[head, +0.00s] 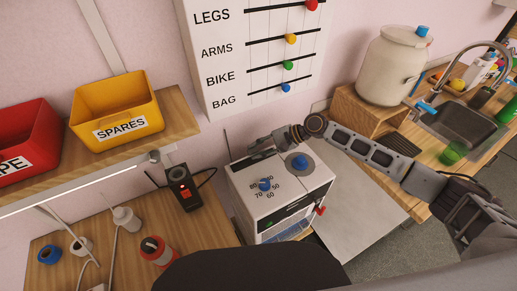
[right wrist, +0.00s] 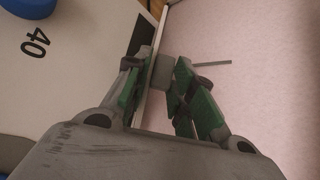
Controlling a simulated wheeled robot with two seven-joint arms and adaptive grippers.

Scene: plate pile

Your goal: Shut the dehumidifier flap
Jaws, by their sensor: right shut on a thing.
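The dehumidifier (head: 258,210) is a white box with a blue dial (head: 265,185) among printed numbers and a blue knob (head: 300,162) on a grey disc. Its pale top, with a printed 40, shows at the left of the right wrist view (right wrist: 85,50). My right gripper (head: 256,152) is at the box's far edge. In the right wrist view its green-padded fingers close on a small grey tab (right wrist: 163,73) beside that edge. I cannot tell whether this tab is part of the flap, or how far open the flap stands. My left gripper is out of view.
A thin upright rod (head: 227,146) stands at the box's far left. A black handheld device (head: 182,188) is left of the box. A wooden stand (head: 366,117) with a cream jar (head: 391,65) is to the right. The pink wall is close behind.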

